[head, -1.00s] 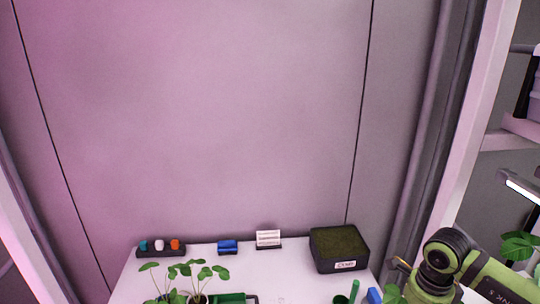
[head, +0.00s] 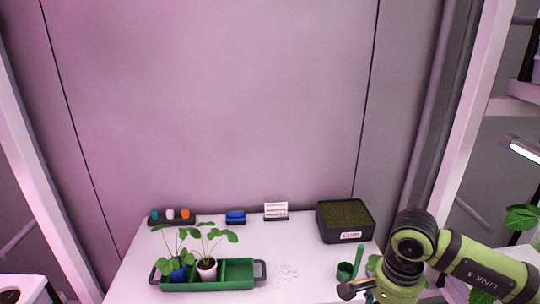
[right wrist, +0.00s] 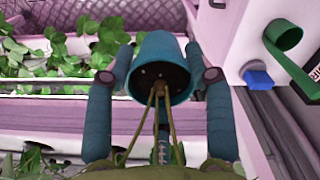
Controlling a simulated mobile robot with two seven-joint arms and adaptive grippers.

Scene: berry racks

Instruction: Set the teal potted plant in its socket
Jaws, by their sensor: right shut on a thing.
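The teal pot (right wrist: 160,50) is between the two fingers of my right gripper (right wrist: 158,68) in the right wrist view, with its dark soil and thin stems facing the camera. The gripper is shut on it. In the head view, my right arm hides the pot, and a few leaves show beside the arm. A green tray (head: 262,271) on the white table has compartments. A blue pot (head: 178,272) and a white pot (head: 207,269), each with a plant, stand in it; its right compartment looks empty. My left gripper is not in view.
A black soil box (head: 345,237) stands at the back right of the table. A green scoop (head: 346,271) lies in front of it. A blue block (head: 235,217), a small sign (head: 276,211) and a rack of coloured knobs (head: 172,220) line the back. Crumbs lie right of the tray.

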